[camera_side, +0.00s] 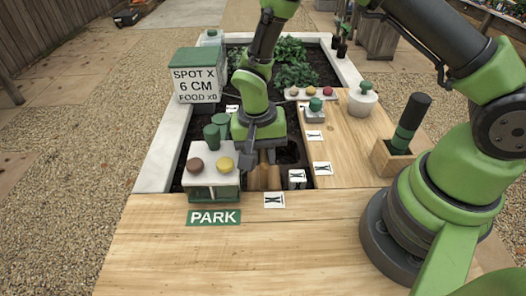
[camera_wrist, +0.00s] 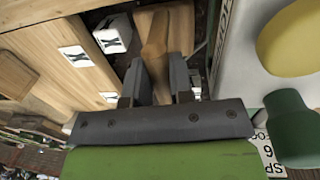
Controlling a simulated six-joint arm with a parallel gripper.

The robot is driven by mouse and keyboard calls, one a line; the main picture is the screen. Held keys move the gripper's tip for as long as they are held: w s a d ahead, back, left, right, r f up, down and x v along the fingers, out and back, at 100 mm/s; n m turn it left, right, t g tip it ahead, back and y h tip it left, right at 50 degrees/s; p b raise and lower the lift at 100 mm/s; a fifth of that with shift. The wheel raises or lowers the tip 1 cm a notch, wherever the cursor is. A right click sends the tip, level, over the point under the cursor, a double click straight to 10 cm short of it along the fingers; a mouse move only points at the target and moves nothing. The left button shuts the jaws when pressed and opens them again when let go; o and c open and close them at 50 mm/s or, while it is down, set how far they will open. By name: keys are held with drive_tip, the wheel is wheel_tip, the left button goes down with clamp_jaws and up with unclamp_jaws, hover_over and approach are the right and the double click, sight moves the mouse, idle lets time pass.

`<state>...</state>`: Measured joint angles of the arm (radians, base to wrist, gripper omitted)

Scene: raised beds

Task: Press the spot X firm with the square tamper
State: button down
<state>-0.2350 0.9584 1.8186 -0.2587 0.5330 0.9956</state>
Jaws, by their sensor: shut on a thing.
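My gripper (camera_side: 262,152) points down over the dark soil at the front of the bed, right of the white box marked PARK. In the wrist view my gripper (camera_wrist: 168,65) is shut on a light wooden piece (camera_wrist: 156,30), which also shows below it in the side view (camera_side: 273,180). A sign (camera_side: 196,84) reads SPOT X, 6 CM.
The PARK box (camera_side: 210,176) has brown and yellow knobs; green cylinders (camera_side: 213,135) stand behind. X cards (camera_side: 274,200) (camera_side: 322,168) lie on the boards. The front board is mostly clear.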

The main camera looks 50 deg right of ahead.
drive_tip(key=shift+f, duration=0.9)
idle(0.9)
drive_tip(key=shift+r, duration=0.15)
idle(1.3)
drive_tip(key=shift+r, duration=3.05)
